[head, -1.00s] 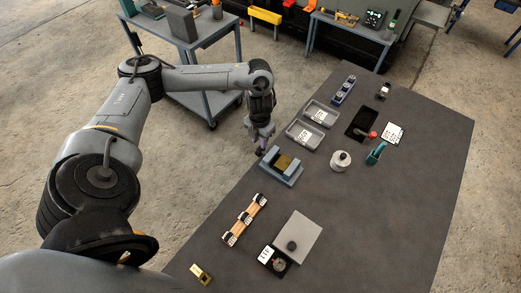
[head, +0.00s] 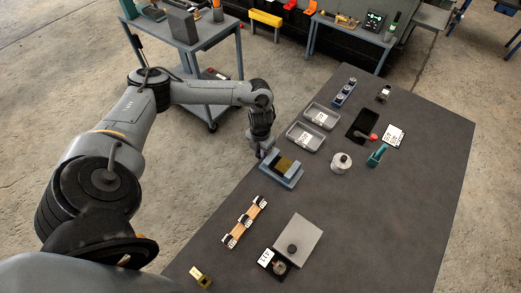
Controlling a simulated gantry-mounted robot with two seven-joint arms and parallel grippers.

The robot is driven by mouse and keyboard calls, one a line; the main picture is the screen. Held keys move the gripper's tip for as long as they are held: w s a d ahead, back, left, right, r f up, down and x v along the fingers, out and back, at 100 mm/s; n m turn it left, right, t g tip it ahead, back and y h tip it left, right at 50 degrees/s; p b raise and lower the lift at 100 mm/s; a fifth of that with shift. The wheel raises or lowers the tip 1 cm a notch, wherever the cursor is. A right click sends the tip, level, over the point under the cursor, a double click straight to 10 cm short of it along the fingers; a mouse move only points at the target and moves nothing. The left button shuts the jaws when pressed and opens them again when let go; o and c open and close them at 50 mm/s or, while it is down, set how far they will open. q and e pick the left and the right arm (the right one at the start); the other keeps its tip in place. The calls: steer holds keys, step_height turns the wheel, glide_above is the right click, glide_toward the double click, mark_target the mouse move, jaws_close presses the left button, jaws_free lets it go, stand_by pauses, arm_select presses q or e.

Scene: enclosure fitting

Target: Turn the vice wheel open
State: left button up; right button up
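The vice (head: 283,168), blue-grey with a yellowish block between its jaws, sits near the left edge of the dark table. Its wheel cannot be made out clearly; it seems to be hidden at the gripper. My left gripper (head: 264,154) points down at the vice's upper left end, at the table's edge. It looks very close to the vice, but I cannot tell whether it touches. Its fingers are too small and dark to show whether they are open. My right gripper is not in view.
Two grey trays (head: 291,137) lie behind the vice. A round metal piece (head: 341,162) stands to its right. A terminal strip (head: 244,222) and a grey plate (head: 299,240) lie in front. The table's right side (head: 420,200) is clear.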

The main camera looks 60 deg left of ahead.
arm_select(q)
steer(key=shift+w, duration=0.1)
jaws_close()
steer(key=shift+g, duration=0.4)
steer(key=shift+g+h, duration=0.3)
steer(key=shift+o, duration=2.4)
jaws_free()
steer(key=shift+w+r, duration=0.1)
steer(key=shift+r, duration=0.2)
step_height(320, 180, up, 10)
steer(key=w+p, duration=0.1)
steer(key=p, duration=0.4)
steer(key=shift+w+a, duration=0.15)
steer(key=shift+a, duration=0.25)
